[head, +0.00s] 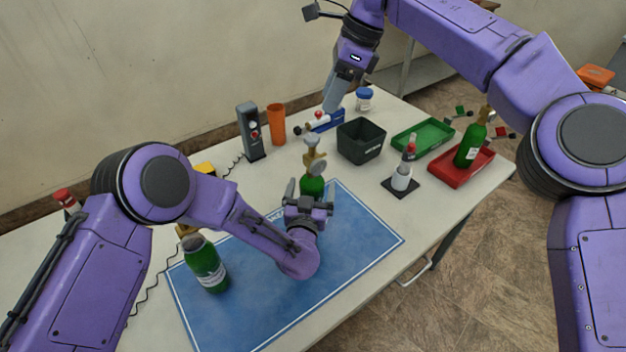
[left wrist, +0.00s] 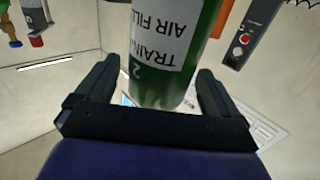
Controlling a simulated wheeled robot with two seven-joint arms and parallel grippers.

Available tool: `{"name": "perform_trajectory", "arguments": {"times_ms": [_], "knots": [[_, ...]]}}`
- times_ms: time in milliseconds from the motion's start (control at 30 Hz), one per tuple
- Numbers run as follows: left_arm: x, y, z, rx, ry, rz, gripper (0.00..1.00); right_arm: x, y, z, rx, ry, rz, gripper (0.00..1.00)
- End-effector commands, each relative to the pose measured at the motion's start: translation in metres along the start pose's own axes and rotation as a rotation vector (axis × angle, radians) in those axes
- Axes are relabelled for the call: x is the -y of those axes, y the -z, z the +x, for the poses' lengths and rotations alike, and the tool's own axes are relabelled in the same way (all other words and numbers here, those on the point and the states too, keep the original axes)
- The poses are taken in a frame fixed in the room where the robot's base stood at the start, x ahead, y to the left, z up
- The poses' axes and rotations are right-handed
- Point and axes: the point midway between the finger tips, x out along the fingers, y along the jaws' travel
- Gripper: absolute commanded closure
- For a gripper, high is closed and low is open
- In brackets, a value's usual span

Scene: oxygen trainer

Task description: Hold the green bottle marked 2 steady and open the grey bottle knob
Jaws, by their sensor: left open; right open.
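The green bottle marked 2 (head: 313,184) stands at the back edge of the blue mat (head: 350,238), with a brass valve and a grey knob (head: 311,143) on top. In the left wrist view the bottle (left wrist: 172,85) shows its white label with a 2, upside down. My left gripper (head: 308,190) is open at the bottle's lower body, with a finger on either side; in the left wrist view the fingers (left wrist: 158,95) stand apart from it. My right gripper (head: 333,100) is above the table behind the bottle, away from the knob. Its fingertips are hard to make out.
Another green bottle (head: 206,266) stands on the mat's left. A black bin (head: 360,141), an orange cup (head: 276,124) and a grey device (head: 250,132) stand behind.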

Motion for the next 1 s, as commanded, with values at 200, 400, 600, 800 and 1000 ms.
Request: {"name": "perform_trajectory", "arguments": {"times_ms": [200,400,600,800,1000], "knots": [[0.0,0.0,0.016,0.001,0.0,0.0,0.04,0.0,0.0,0.0,0.0,0.001,0.0,0.57],[0.0,0.0,0.016,0.0,-0.001,0.001,0.04,0.0,0.0,0.0,0.0,0.001,0.001,0.57],[0.0,0.0,0.016,0.0,0.0,0.0,0.66,0.0,0.0,0.0,0.0,0.001,0.001,0.57],[0.0,0.0,0.016,0.0,-0.001,0.0,0.91,0.004,0.009,0.009,0.004,-0.018,0.018,0.37],[0.0,0.001,0.016,-0.001,0.0,0.0,0.91,0.0,0.117,0.097,-0.162,-0.128,0.054,0.37]]}}
